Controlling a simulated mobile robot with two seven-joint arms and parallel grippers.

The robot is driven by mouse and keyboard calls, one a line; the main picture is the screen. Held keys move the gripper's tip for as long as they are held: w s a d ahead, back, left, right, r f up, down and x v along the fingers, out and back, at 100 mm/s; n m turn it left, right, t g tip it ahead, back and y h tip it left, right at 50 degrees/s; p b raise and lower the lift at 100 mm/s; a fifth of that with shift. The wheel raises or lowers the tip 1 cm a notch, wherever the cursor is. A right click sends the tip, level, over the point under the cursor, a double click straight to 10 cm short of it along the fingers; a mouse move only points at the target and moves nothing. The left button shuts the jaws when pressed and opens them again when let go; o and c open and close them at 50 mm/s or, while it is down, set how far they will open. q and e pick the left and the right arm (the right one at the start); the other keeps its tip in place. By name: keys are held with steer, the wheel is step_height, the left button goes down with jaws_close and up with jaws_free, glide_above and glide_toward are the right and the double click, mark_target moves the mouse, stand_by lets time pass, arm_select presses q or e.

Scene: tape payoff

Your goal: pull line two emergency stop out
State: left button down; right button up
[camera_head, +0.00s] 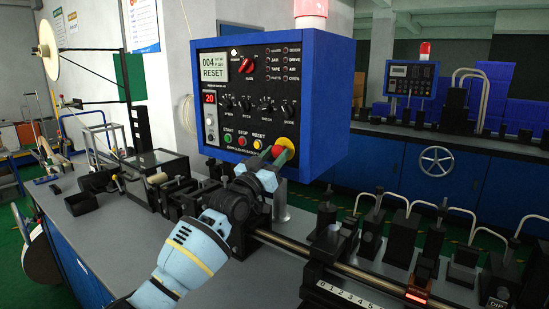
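The near blue control box (334,99) has a panel with a display reading 004 and RESET, a red 20 readout, several black knobs, and START, STOP and RESET buttons. At its lower right is a yellow-ringed emergency stop (288,142), with a bit of red showing by my fingers. My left gripper (278,156) reaches up to it from below, fingertips at the button. The fingers cover most of the red head, so whether they grip it is unclear. No readable label marks this as line two. My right gripper is not in view.
A second blue control panel (411,79) stands on a far machine with a handwheel (435,160). Below the near box, a metal rail (290,247) and several black fixtures with bent rods line the grey bench (110,232). A tape reel (48,42) stands at left.

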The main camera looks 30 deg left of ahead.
arm_select(q)
steer(key=shift+s, duration=0.25)
steer(key=shift+w, duration=0.1)
steer(key=c, duration=0.9)
jaws_free()
steer(key=shift+f, duration=0.1)
steer(key=shift+v, duration=3.9)
